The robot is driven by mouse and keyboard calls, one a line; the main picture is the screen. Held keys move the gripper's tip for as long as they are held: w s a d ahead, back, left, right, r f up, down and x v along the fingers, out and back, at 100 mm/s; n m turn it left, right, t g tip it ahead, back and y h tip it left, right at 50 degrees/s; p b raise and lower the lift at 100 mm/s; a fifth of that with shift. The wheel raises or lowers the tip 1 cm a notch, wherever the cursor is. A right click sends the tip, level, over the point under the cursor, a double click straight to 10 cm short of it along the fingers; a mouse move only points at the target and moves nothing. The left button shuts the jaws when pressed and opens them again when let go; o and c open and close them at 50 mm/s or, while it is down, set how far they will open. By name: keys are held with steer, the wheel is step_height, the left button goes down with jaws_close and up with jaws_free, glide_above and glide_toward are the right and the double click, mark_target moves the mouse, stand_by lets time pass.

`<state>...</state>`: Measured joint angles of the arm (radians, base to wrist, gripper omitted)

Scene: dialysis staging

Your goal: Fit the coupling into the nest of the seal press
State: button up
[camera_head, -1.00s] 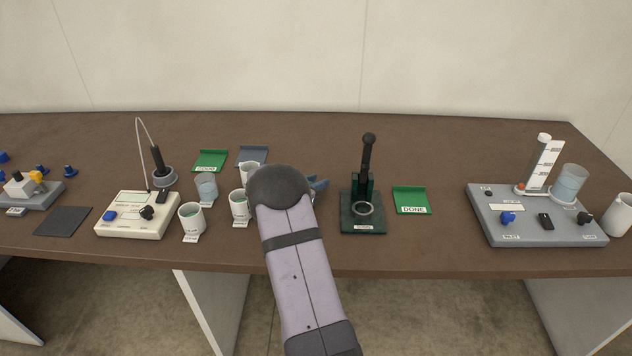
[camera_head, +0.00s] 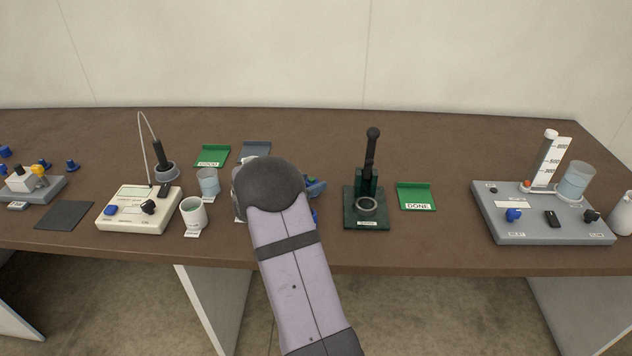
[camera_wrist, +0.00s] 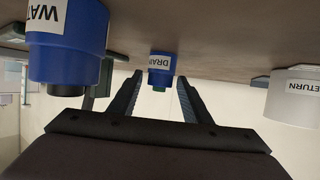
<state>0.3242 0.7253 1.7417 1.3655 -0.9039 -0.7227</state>
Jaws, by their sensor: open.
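The seal press (camera_head: 366,178) stands upright right of my arm in the head view. Its ring-shaped nest (camera_head: 366,207) sits low at the front and looks empty. In the wrist view, which looks upside down, my gripper (camera_wrist: 159,92) is open, with nothing held. A blue coupling (camera_wrist: 160,70) labelled DRAIN, with a green end, shows between and beyond the fingertips. A larger blue coupling (camera_wrist: 66,42) labelled WATER is nearer, at the upper left. In the head view my arm hides the fingers; blue parts (camera_head: 316,188) peek out beside it.
A white cup (camera_wrist: 296,97) labelled RETURN is right in the wrist view. A green DONE tray (camera_head: 416,195) lies right of the press. A grey device (camera_head: 540,222) stands farther right, a cream meter (camera_head: 139,210) and another cup (camera_head: 193,212) left.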

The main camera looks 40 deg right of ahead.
steer(key=shift+v, duration=0.9)
steer(key=shift+o, duration=0.5)
